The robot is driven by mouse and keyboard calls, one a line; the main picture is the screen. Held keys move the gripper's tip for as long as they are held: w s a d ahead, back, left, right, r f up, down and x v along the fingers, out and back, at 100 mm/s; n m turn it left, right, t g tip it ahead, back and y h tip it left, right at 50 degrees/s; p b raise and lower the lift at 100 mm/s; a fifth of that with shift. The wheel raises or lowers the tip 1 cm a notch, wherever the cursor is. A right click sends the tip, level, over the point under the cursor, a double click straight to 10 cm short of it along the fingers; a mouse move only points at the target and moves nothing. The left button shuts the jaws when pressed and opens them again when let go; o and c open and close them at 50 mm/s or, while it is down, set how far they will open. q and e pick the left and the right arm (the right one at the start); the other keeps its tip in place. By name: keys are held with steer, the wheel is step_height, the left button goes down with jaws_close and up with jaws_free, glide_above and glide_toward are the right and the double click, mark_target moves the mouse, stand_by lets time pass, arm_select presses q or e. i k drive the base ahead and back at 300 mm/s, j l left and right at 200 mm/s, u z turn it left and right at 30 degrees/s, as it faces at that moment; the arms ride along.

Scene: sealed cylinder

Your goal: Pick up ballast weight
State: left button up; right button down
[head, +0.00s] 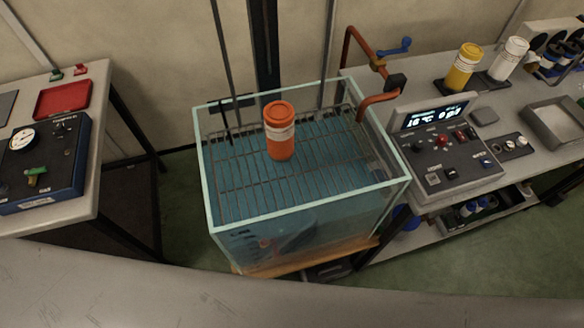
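I cannot surely pick out a ballast weight in the head view. An orange cylinder (280,131) with a lid and a white label band stands upright on a wire rack (240,180) in the glass tank (205,185) at the centre. A yellow cylinder (463,68) and a white cylinder (509,60) stand at the back of the right bench. Neither of my grippers is in view.
A control panel (455,155) with a lit display, a grey tray (557,122) and small parts occupy the right bench (440,75). The left table (75,195) holds a gauge box (40,165) and a red tray (63,99).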

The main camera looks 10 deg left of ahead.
mark_target(509, 146)
steer(key=k+l+z, duration=0.15)
steer(key=l, duration=1.1)
steer(key=l+z, duration=0.1)
steer(key=l, duration=1.2)
steer(key=k, duration=0.05)
